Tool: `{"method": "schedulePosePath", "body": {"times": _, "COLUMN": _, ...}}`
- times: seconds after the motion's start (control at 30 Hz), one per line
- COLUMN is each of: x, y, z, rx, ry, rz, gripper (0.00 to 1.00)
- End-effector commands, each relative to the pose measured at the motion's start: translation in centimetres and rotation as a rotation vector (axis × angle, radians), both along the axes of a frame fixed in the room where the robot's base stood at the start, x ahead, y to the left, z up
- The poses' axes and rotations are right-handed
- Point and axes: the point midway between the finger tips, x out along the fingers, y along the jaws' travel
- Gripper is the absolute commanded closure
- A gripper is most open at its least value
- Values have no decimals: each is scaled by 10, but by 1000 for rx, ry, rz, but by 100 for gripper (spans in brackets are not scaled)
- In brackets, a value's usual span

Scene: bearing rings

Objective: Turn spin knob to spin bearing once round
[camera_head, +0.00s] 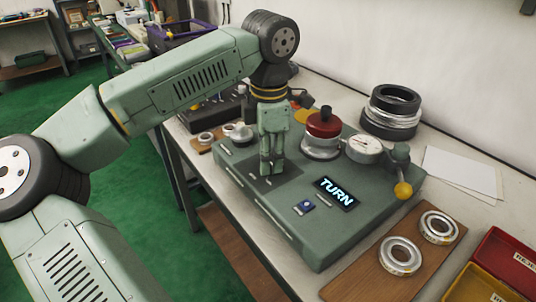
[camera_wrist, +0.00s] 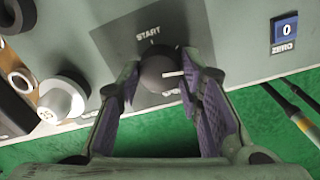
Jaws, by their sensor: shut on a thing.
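The spin knob (camera_wrist: 158,72), dark and round with a white pointer mark toward the right, sits on a dark panel (camera_wrist: 125,40) marked START in the wrist view. My gripper (camera_wrist: 163,80) has its purple-padded fingers on both sides of the knob and is shut on it. In the head view my gripper (camera_head: 271,172) points down at the panel and hides the knob. To its right on the green machine (camera_head: 275,205) stands a silver bearing seat (camera_head: 320,150) under a red cap (camera_head: 324,124) with a black top. A display (camera_head: 336,193) reads TURN.
A dial gauge (camera_head: 364,149) and a lever with a yellow ball (camera_head: 403,190) stand on the machine's right. A blue ZERO button (camera_wrist: 286,28) is near the panel. Bearing rings (camera_head: 400,255) lie on a wooden board at front right, by red (camera_head: 508,258) and yellow bins.

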Motion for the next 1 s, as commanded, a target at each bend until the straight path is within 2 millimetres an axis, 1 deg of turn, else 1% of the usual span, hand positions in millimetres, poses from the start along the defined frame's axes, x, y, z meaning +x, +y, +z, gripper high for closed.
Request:
{"method": "schedulePosePath", "body": {"times": 0.2, "x": 0, "y": 0, "z": 0, "rx": -1, "ry": 1, "rz": -180, "gripper": 95}}
{"method": "schedulePosePath", "body": {"times": 0.5, "x": 0, "y": 0, "z": 0, "rx": -1, "ry": -1, "rz": -346, "gripper": 95}}
{"method": "schedulePosePath", "body": {"times": 0.7, "x": 0, "y": 0, "z": 0, "rx": 0, "ry": -1, "rz": -398, "gripper": 95}}
{"method": "schedulePosePath", "body": {"times": 1.0, "x": 0, "y": 0, "z": 0, "rx": 0, "ry": 0, "rz": -415, "gripper": 95}}
